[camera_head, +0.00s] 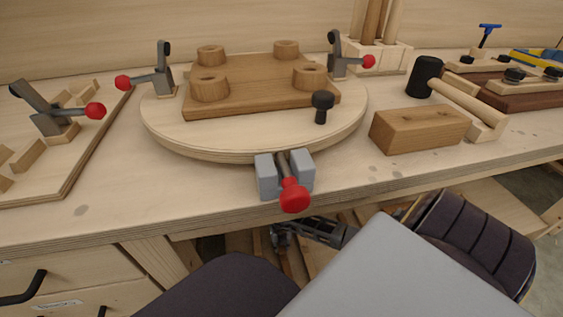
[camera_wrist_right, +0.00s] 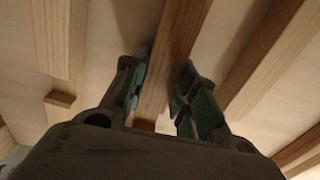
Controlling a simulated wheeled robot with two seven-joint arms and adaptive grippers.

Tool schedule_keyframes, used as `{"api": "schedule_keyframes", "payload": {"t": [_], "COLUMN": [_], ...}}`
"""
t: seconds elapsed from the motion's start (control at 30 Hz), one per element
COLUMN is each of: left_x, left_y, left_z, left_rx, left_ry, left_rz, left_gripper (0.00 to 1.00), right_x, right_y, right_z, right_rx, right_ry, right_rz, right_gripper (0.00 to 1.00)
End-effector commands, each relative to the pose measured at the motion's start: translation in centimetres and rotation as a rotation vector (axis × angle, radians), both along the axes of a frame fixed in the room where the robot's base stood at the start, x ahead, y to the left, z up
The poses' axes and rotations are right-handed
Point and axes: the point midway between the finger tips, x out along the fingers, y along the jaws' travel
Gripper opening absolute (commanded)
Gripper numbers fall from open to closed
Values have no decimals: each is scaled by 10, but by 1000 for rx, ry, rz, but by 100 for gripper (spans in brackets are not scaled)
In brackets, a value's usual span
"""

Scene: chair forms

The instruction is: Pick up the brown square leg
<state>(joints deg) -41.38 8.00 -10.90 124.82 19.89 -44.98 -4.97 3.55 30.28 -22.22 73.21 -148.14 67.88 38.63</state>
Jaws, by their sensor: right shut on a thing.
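The brown square leg (camera_wrist_right: 172,60) is a long, straight wooden bar. In the right wrist view it runs from the top edge down between the green-padded fingers of my right gripper (camera_wrist_right: 160,90), which is shut on it. In the head view my right gripper (camera_head: 283,238) is low, below the front edge of the workbench. Wooden bars show around it there, but I cannot tell which one it holds. My left gripper is not in view.
Other wooden bars lie close by in the right wrist view, on the left (camera_wrist_right: 55,40) and right (camera_wrist_right: 265,55). Above is the workbench (camera_head: 400,178) with a round board (camera_head: 200,143), a wooden block (camera_head: 420,130) and a mallet (camera_head: 425,77).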

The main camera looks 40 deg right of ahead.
Motion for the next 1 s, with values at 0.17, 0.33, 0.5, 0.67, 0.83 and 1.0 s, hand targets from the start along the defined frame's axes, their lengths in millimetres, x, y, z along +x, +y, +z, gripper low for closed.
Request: {"api": "schedule_keyframes", "payload": {"t": [0.17,0.33,0.5,0.67,0.83,1.0], "left_x": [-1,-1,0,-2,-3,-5], "left_y": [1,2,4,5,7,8], "left_z": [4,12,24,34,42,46], "left_rx": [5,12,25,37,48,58], "left_ry": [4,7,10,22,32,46], "left_rz": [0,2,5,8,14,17], "left_gripper": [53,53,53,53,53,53], "right_x": [0,0,0,0,0,0], "right_y": [0,0,-1,-1,0,0], "right_z": [8,21,40,59,77,91], "right_rx": [-1,0,0,-1,0,-1], "right_ry": [0,0,-1,-2,0,0], "right_rz": [1,1,1,1,1,0], "right_gripper": [0,0,0,0,0,0]}}
